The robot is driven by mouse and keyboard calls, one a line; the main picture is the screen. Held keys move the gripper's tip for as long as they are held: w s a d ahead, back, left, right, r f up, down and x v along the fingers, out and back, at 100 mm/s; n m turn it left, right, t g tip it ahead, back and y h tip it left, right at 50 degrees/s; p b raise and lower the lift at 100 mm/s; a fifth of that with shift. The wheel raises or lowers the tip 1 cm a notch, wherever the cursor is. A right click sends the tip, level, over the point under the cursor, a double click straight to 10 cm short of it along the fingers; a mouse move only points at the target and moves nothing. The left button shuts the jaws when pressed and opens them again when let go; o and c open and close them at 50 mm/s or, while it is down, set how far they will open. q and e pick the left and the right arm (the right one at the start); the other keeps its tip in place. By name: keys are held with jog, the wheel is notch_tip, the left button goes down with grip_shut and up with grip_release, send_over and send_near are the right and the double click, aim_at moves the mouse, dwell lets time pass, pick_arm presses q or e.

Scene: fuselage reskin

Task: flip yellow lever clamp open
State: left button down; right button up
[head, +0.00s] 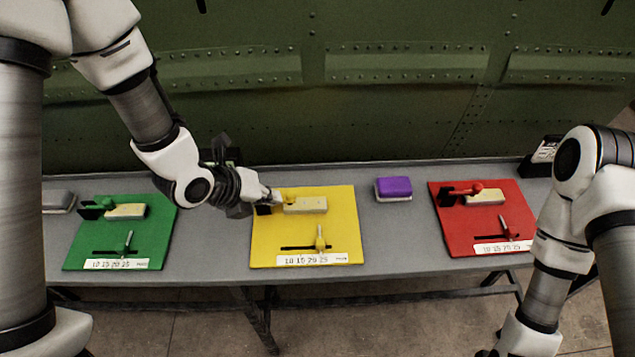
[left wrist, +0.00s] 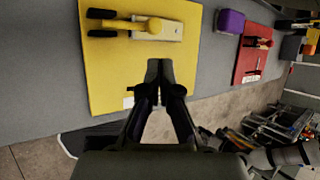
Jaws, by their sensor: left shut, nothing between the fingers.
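The yellow board (head: 340,229) lies on the grey table. It carries a lever clamp with a yellow knob (head: 289,196) and a cream block (head: 312,205). In the left wrist view the yellow lever (left wrist: 122,25) lies flat from the black clamp base (left wrist: 101,14) to the knob over the block. My left gripper (head: 272,196) is at the clamp's left end in the head view and partly covers it. In the left wrist view its fingertips (left wrist: 159,66) are together and empty, apart from the lever in the picture. My right gripper is below the head view's edge.
A green board (head: 160,228) is on the left and a red board (head: 455,226) on the right, each with a clamp. A purple block (head: 393,186) sits between yellow and red. A slider (head: 320,240) stands at the yellow board's front. A green riveted panel (head: 400,105) rises behind.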

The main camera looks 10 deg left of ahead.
pick_arm(q)
jog(key=s+a, duration=0.2)
jog(key=s, duration=0.1)
jog(key=p, duration=0.3)
send_near(300, 207)
jog(key=x, duration=0.5)
jog(key=shift+f, duration=0.3)
jog(key=shift+w+d+f, duration=0.2)
jog(key=shift+w+f, duration=0.05)
pick_arm(e)
jog(key=r, duration=0.1)
jog(key=s+r, duration=0.1)
jog(key=r, duration=0.1)
jog(key=shift+s+a+r, duration=0.1)
jog(key=shift+s+a, duration=0.1)
jog(key=shift+a, duration=0.2)
pick_arm(q)
jog(key=shift+s, duration=0.1)
jog(key=shift+b, duration=0.35)
pick_arm(e)
jog(key=shift+s, duration=0.15)
